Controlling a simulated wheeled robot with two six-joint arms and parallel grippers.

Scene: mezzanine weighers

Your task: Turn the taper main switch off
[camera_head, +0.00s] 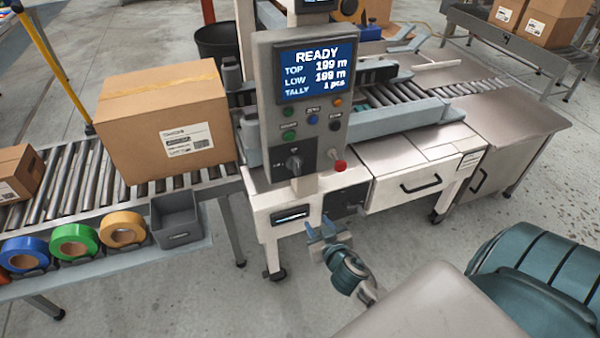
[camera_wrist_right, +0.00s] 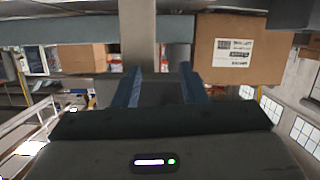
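The taper's grey control panel (camera_head: 303,105) stands upright at the middle of the head view. Its lit screen (camera_head: 318,70) reads READY. A black rotary switch (camera_head: 293,164) sits low on the panel, left of a red button (camera_head: 340,165); its exact setting is too small to read. My right gripper (camera_head: 322,229) is below the panel, in front of the white machine body, apart from the rotary switch. In the right wrist view the blue fingers of this gripper (camera_wrist_right: 159,88) are spread with nothing held between them. My left gripper is not in view.
A cardboard box (camera_head: 165,120) stands on the roller conveyor (camera_head: 60,180) at left. Tape rolls (camera_head: 75,243) and a grey bin (camera_head: 176,218) line its front edge. Drawers with black handles (camera_head: 420,184) are right of the panel. The floor (camera_head: 215,300) in front is clear.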

